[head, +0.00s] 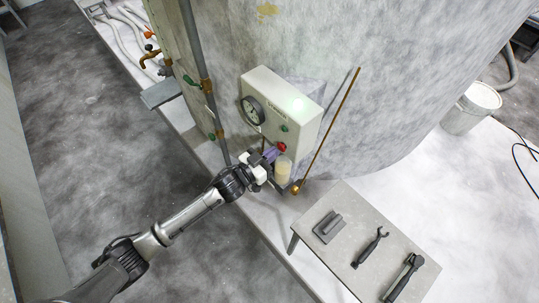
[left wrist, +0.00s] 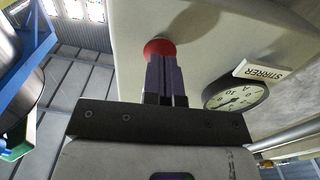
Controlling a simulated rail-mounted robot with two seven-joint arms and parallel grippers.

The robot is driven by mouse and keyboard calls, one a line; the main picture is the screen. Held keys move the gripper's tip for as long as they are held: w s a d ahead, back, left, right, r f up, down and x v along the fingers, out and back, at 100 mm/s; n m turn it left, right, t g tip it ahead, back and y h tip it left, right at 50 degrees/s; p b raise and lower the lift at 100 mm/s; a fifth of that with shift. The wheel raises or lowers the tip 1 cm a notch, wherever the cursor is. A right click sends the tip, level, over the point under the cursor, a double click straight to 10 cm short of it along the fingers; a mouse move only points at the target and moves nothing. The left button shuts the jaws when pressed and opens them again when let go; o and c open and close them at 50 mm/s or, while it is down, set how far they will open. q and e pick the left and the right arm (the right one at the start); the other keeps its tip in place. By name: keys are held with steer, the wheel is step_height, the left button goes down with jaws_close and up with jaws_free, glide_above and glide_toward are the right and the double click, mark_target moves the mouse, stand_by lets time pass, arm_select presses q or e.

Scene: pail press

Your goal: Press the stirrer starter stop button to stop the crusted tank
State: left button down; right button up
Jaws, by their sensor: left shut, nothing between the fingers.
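The stirrer starter is a cream box (head: 262,82) on the side of the grey, crusted tank (head: 360,50). Its front carries a round dial (head: 252,110), a green button (head: 284,128) and, lower right, the red stop button (head: 282,147). The STIRRER label (left wrist: 262,72) and dial (left wrist: 235,95) also show.
A grey vertical pipe (head: 203,75) runs left of the box. A small table (head: 350,215) with several dark tools stands lower right.

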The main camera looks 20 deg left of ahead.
stand_by(0.4)
arm_select(q)
steer(key=shift+w+d, duration=0.3)
steer(key=shift+w, duration=0.3)
steer(key=p+v, duration=0.2)
steer(key=v, duration=0.3)
steer(key=shift+s+a, duration=0.15)
steer(key=shift+s, duration=0.15)
stand_by(0.7)
